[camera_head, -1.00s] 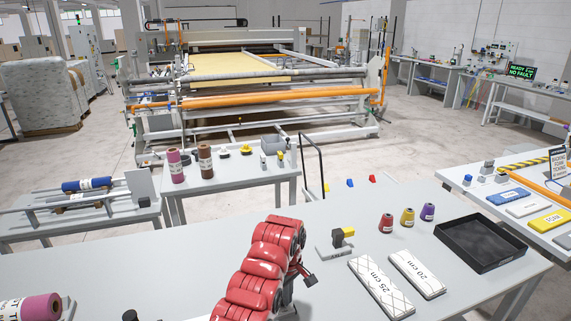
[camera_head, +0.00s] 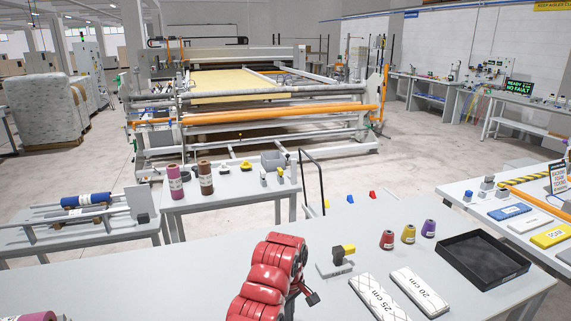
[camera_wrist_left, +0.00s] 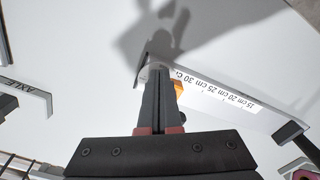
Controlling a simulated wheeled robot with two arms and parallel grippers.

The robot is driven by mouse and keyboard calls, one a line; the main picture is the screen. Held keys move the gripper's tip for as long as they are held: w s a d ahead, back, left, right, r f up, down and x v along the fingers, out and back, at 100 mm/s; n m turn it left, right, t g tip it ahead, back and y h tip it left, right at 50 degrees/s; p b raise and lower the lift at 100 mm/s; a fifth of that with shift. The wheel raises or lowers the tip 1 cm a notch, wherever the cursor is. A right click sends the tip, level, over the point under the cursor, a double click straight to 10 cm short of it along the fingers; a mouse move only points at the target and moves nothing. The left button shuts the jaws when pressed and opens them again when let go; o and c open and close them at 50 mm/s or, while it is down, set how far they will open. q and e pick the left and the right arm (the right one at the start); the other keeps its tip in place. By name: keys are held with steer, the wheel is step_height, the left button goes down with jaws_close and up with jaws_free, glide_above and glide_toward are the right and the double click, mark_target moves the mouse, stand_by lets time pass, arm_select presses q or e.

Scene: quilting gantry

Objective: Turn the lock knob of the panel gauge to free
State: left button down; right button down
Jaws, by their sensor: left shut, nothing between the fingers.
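In the left wrist view, a long pale gauge (camera_wrist_left: 215,98) with a printed centimetre scale lies on the light table and runs to the lower right. An orange part (camera_wrist_left: 178,88), perhaps its lock knob, shows beside my fingers and is partly hidden by them. Which way the knob is set cannot be read. My left gripper (camera_wrist_left: 160,72) is shut and empty, its tips over the gauge's upper left end. Contact cannot be told. In the head view, a red arm link of mine stands in front; no gripper can be made out clearly there.
A pink roll (camera_head: 38,316) is at the lower left. The table's left middle is clear.

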arm_select(q)
step_height(320, 180, up, 5)
steer(key=shift+r+p, duration=0.1)
steer(key=shift+p, duration=0.8)
steer(key=f+p, duration=0.1)
steer(key=f, duration=0.1)
steer(key=f+p, duration=0.1)
steer(key=f, duration=0.1)
steer(key=w+f+p, duration=0.1)
steer(key=f, duration=0.1)
steer(key=shift+w+d+f, duration=0.1)
steer(key=shift+d+f, duration=0.1)
steer(key=shift+d, duration=0.2)
stand_by(0.3)
